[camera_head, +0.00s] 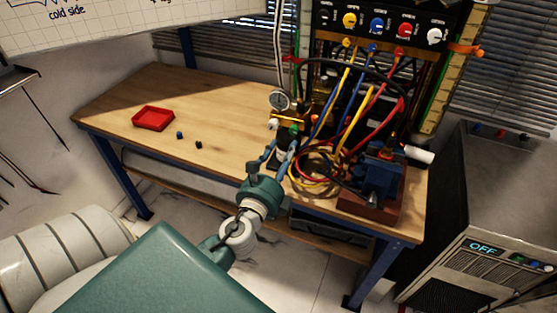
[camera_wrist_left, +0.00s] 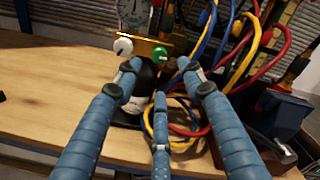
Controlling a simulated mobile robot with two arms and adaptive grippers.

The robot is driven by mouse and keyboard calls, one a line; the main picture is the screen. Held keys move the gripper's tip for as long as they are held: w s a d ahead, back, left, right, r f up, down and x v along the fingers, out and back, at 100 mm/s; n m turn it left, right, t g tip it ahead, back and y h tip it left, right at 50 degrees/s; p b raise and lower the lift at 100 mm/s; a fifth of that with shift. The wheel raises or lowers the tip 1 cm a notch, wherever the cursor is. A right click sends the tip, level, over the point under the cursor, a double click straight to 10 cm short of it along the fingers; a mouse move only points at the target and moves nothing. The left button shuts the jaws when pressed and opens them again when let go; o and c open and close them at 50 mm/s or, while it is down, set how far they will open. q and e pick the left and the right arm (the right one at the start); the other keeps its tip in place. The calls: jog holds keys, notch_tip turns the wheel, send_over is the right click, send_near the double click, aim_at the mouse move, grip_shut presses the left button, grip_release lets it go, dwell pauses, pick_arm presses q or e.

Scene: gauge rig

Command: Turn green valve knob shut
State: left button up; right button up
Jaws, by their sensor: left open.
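The green valve knob (camera_wrist_left: 160,55) sits on the right of a brass valve block (camera_wrist_left: 146,47), just below a round pressure gauge (camera_wrist_left: 132,12). A white knob (camera_wrist_left: 123,46) is on the block's left. In the head view the green knob (camera_head: 294,130) shows small beside the left fingers. My left gripper (camera_head: 281,147) reaches over the table's front edge. In the left wrist view its blue fingers (camera_wrist_left: 158,68) are spread open, with the green knob beyond and between the tips. Contact with the knob is not visible. My right gripper is not in view.
Coiled yellow, blue and red hoses (camera_head: 318,168) lie right of the knob. A blue vise (camera_head: 378,167) stands at the table's right end. A red tray (camera_head: 153,118) and two small dark pieces lie on the left. The wooden table (camera_head: 215,105) is mostly clear there.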

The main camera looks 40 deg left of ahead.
pick_arm(q)
jog(key=v, duration=0.3)
jog(key=shift+s+d, duration=0.1)
jog(key=shift+s, duration=0.2)
jog(key=s+d+f+n+g+h, duration=0.1)
jog(key=s+f+n+g, duration=0.2)
jog(key=f, duration=0.9)
jog(key=s+d+f+n+g+h, duration=0.1)
jog(key=s+f+n+g, duration=0.25)
jog(key=f, duration=0.85)
jog(key=s+d+f+n+g+h, duration=0.1)
jog(key=s+f+n+g, duration=0.2)
jog(key=f, duration=1)
jog(key=s+d+f+n+g, duration=0.2)
jog(key=s+f+n, duration=0.2)
jog(key=s+f, duration=0.3)
jog(key=s+d+f+n+g+h, duration=0.1)
jog(key=s+f, duration=0.6)
jog(key=s, duration=0.7)
jog(key=s+d+f+n+g+h, duration=0.1)
jog(key=s+d+f+n+g, duration=0.3)
jog(key=s+f+n, duration=0.3)
jog(key=s, duration=0.3)
jog(key=shift+s+d, duration=0.35)
jog(key=shift+f, duration=0.1)
jog(key=shift+c, duration=0.2)
